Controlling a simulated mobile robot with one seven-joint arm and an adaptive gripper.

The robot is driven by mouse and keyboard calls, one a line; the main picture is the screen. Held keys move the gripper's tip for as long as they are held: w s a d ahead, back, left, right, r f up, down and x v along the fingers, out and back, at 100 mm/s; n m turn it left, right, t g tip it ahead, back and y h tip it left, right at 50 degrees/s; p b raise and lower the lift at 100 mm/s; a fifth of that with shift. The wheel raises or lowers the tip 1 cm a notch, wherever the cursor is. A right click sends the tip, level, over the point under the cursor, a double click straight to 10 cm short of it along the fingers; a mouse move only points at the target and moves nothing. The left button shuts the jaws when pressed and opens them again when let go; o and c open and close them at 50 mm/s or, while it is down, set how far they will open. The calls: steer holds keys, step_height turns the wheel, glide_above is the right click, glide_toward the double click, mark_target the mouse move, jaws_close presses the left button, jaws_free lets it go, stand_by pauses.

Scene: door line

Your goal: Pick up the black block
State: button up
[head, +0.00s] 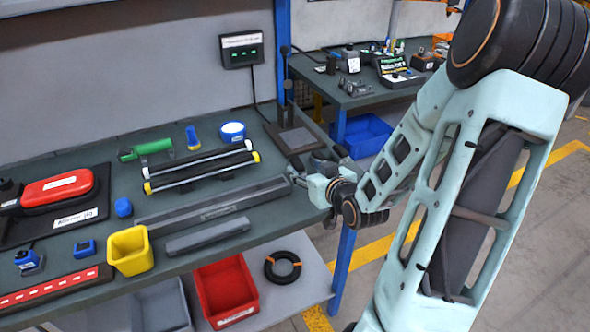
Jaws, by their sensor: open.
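The workbench (75,238) carries two dark bars that could be the black block; I cannot tell which is meant. The shorter dark grey bar (208,237) lies near the front edge, right of the yellow bin. A longer dark bar (215,203) lies just behind it. My gripper (303,164) is over the right end of the bench, right of both bars and apart from them. It is open and seems empty. Its fingers are small and partly hidden by its own body in this view.
A yellow bin (131,252), a blue cap (123,207) and a rack with two rods (200,165) stand near the bars. A dark stand with an upright post (297,139) is behind my gripper. A lower shelf holds a red bin (226,290) and a black ring (283,267).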

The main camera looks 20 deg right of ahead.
mark_target(299, 163)
steer(key=x, duration=0.4)
steer(key=shift+d+f+x, duration=0.15)
steer(key=shift+x, duration=1.1)
steer(key=shift+d+f+x, duration=0.1)
steer(key=shift+d+x, duration=0.05)
steer(key=shift+x, duration=1.15)
steer(key=shift+s, duration=0.1)
jaws_close()
